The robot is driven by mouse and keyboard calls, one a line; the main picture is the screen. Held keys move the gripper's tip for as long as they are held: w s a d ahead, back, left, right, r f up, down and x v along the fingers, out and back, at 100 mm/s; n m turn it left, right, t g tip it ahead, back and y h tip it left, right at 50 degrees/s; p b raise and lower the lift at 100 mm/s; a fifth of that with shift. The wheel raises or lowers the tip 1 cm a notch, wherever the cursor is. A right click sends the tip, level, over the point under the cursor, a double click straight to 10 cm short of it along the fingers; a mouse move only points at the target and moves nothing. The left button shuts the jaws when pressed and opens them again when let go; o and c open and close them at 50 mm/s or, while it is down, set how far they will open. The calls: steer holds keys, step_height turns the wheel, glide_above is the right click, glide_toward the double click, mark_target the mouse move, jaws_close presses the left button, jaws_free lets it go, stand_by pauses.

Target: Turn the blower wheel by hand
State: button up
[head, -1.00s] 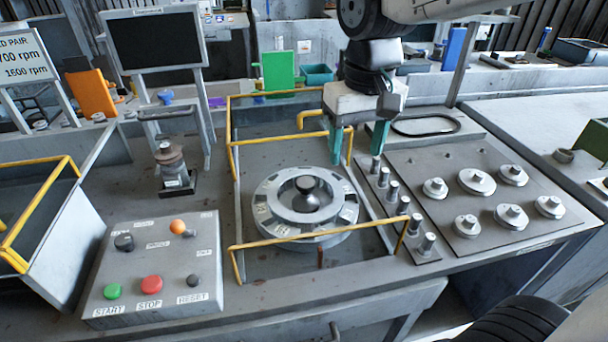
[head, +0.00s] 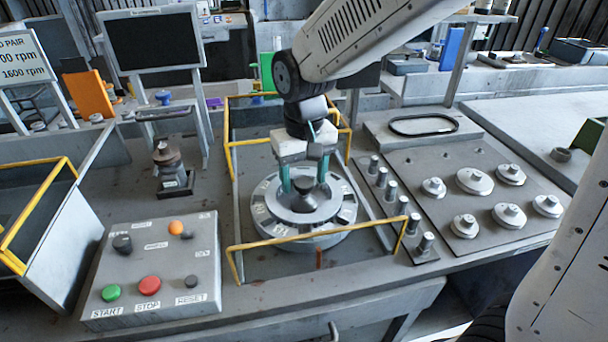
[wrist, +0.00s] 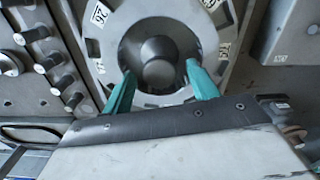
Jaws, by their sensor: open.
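The blower wheel (head: 268,208) is a round grey disc with numbered labels on its rim, set on the bench inside a yellow-railed enclosure. A dark rounded hub (head: 304,198) stands at its centre; the hub also shows in the wrist view (wrist: 158,70). My gripper (head: 304,184) points down over the wheel, with its teal fingers open. In the wrist view the fingers (wrist: 160,92) lie over the wheel's inner ring, one on each side of the hub and apart from it. I cannot tell whether the fingertips touch the wheel.
Yellow rails (head: 320,240) run along the front and back of the enclosure. A control box (head: 155,268) with start, stop and reset buttons stands at the front left. A row of pegs (head: 382,178) and a plate with several round weights (head: 474,181) lie to the right.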

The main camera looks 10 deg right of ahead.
mark_target(305, 182)
steer(key=shift+c, duration=0.2)
jaws_close()
steer(key=shift+n, duration=1.8)
steer(key=shift+o, duration=0.2)
jaws_free()
step_height(305, 182, up, 8)
steer(key=shift+f, duration=0.1)
steer(key=shift+s, duration=0.1)
